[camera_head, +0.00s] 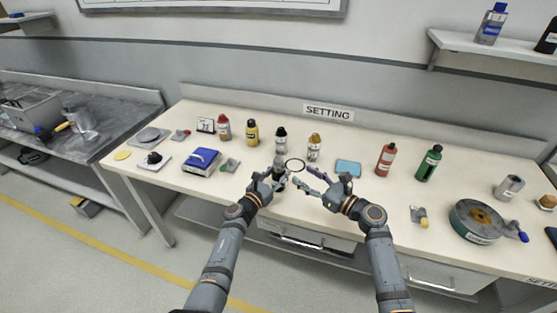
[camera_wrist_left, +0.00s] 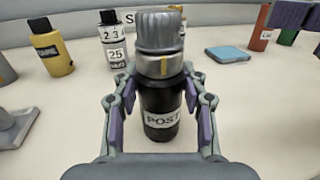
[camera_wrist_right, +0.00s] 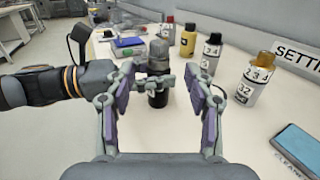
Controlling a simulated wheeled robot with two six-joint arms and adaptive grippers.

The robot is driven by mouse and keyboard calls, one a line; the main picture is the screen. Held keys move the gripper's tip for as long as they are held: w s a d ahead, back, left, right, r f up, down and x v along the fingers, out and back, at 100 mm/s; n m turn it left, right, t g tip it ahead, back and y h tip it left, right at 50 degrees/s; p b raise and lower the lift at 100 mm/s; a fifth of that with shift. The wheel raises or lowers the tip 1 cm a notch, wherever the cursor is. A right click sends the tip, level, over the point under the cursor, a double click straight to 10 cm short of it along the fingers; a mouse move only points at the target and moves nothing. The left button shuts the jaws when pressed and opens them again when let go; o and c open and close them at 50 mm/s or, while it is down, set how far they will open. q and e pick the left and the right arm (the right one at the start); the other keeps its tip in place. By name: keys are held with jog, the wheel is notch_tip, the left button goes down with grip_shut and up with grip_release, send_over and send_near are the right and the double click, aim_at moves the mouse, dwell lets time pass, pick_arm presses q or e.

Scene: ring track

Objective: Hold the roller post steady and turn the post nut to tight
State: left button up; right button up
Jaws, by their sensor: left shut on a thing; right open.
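The roller post (camera_wrist_left: 161,118) is a black cylinder with a white POST label, standing upright on the table. The post nut (camera_wrist_left: 160,34) is a grey ribbed cap on its top, above a metal collar with a yellow mark. My left gripper (camera_head: 276,183) is shut around the black body; its fingers flank the post in the left wrist view. In the head view the post (camera_head: 279,171) is partly hidden by that gripper. My right gripper (camera_head: 315,180) is open and empty, to the right of the post. In the right wrist view the post (camera_wrist_right: 158,97) and nut (camera_wrist_right: 158,52) show beyond its fingers.
Behind the post stand several bottles, including a yellow one (camera_head: 252,133) and a gold-capped white one (camera_head: 313,148). A thin black ring (camera_head: 295,165) and a blue cloth (camera_head: 348,168) lie near. A blue box (camera_head: 202,161) is left; a round drum (camera_head: 477,221) is right.

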aim_at(282, 162)
jog(key=x, duration=1.2)
jog(key=shift+a+f, duration=0.1)
jog(key=c, duration=1.1)
jog(key=shift+a+m+t+h, duration=0.1)
jog(key=shift+m+t+h, duration=0.2)
jog(key=shift+h, duration=0.1)
grip_shut()
jog(key=shift+m+t+h, duration=0.5)
jog(key=shift+h, duration=0.1)
jog(key=o, duration=1.1)
grip_release()
jog(key=v, duration=1.2)
